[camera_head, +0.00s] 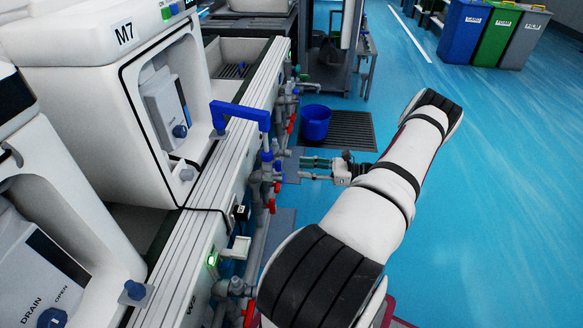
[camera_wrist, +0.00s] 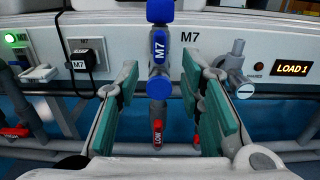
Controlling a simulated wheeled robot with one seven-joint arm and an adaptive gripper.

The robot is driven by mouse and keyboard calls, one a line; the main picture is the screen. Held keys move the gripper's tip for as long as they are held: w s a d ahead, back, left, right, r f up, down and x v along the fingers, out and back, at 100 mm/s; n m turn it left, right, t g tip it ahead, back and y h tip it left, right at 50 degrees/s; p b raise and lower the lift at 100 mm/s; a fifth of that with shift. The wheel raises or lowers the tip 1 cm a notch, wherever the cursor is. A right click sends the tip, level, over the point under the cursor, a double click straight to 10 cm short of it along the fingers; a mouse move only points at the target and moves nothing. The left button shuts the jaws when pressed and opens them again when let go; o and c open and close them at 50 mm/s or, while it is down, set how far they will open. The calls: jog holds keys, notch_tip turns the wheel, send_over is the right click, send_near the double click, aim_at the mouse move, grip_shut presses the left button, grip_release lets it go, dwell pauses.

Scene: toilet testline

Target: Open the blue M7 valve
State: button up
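The M7 valve has a grey upright body with a blue M7 label and a blue round part (camera_wrist: 160,87) facing me in the wrist view. A larger blue piece (camera_wrist: 160,12) sits at its top, cut by the picture edge. In the head view the blue M7 valve (camera_head: 267,157) is on the pipework at the bench front. My gripper (camera_head: 303,169) is open, its fingers reaching left toward the valve. In the wrist view the teal finger pads stand left and right of the valve, with visible gaps. Whether the fingertips reach it in depth is unclear.
A red handle marked LOW (camera_wrist: 157,132) hangs below the valve. A grey tap (camera_wrist: 234,68) stands right of the fingers, and a black plug (camera_wrist: 88,54) with cable is left. A blue bucket (camera_head: 315,122) stands on the floor behind. The floor right of my arm is clear.

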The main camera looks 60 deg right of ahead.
jog(key=shift+v, duration=2.15)
jog(key=shift+w, duration=0.1)
